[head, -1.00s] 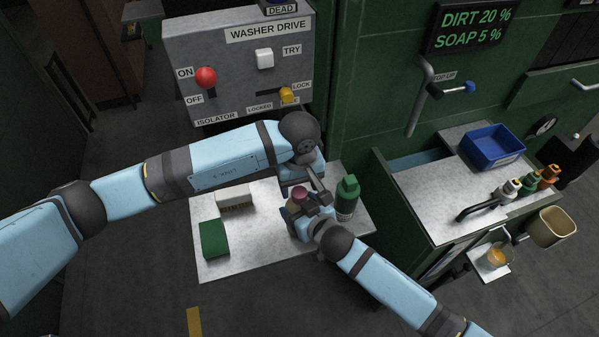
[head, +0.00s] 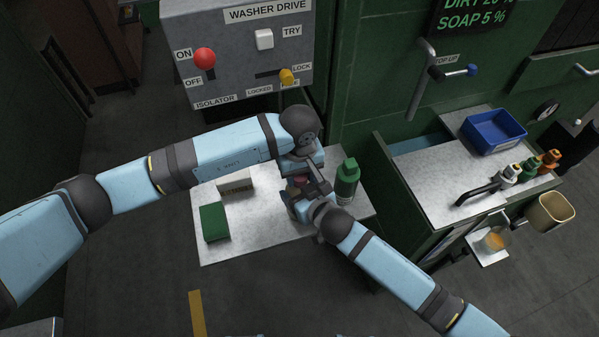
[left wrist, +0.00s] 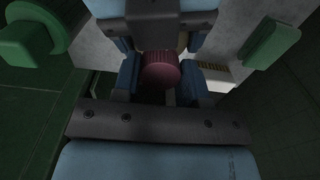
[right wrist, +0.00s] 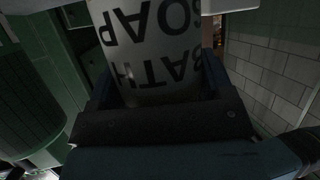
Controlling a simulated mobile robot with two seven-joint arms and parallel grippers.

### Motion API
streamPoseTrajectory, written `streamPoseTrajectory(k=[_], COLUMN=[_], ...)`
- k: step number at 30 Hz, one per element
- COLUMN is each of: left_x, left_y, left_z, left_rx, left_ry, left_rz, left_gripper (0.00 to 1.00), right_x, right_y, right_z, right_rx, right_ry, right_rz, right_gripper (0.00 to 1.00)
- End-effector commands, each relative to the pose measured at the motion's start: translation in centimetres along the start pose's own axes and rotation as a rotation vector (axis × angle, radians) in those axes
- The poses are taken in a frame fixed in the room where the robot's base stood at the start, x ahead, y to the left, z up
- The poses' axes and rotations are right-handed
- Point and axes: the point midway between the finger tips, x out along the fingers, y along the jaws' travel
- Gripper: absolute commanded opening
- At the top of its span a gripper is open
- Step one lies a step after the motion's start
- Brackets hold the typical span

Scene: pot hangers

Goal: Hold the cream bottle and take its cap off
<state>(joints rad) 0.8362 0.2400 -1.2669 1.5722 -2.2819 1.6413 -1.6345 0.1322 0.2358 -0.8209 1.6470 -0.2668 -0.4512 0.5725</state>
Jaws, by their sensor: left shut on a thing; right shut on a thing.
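The cream bottle (right wrist: 150,50) fills the top of the right wrist view, with dark BATH SOAP lettering upside down on it. My right gripper (head: 307,193) is shut on its body, one finger on each side. The bottle's dark red ribbed cap (left wrist: 160,71) is between the fingers of my left gripper (left wrist: 161,80), which is shut on it from above. In the head view the grippers hide nearly all of the bottle. I cannot tell whether the cap is still seated on the bottle.
A green bottle (head: 346,185) stands close to the right of the grippers. A green block (head: 214,223) and a pale brush (head: 236,184) lie to the left on the grey table (head: 250,235). The washer drive panel (head: 235,50) rises behind.

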Motion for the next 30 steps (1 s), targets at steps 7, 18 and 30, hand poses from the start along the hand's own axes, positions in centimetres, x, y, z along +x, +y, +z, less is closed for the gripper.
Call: streamPoseTrajectory(k=[7,18,30], left_x=[0.01,0.02,0.02], left_y=[-0.04,-0.07,-0.06], left_z=[-0.01,-0.03,-0.02], left_rx=[-0.149,-0.300,-0.298], left_ry=[0.000,0.000,0.000], left_rz=[-0.001,-0.001,-0.001], left_gripper=[0.10,0.10,0.64], right_x=[0.00,0.00,0.00], right_y=[-0.01,-0.01,-0.01], right_z=[0.04,0.05,0.04], right_rx=[0.000,0.000,0.000], right_ry=[-0.001,-0.001,-0.001], right_rz=[0.000,0.000,0.000], right_gripper=[0.07,0.07,0.07])
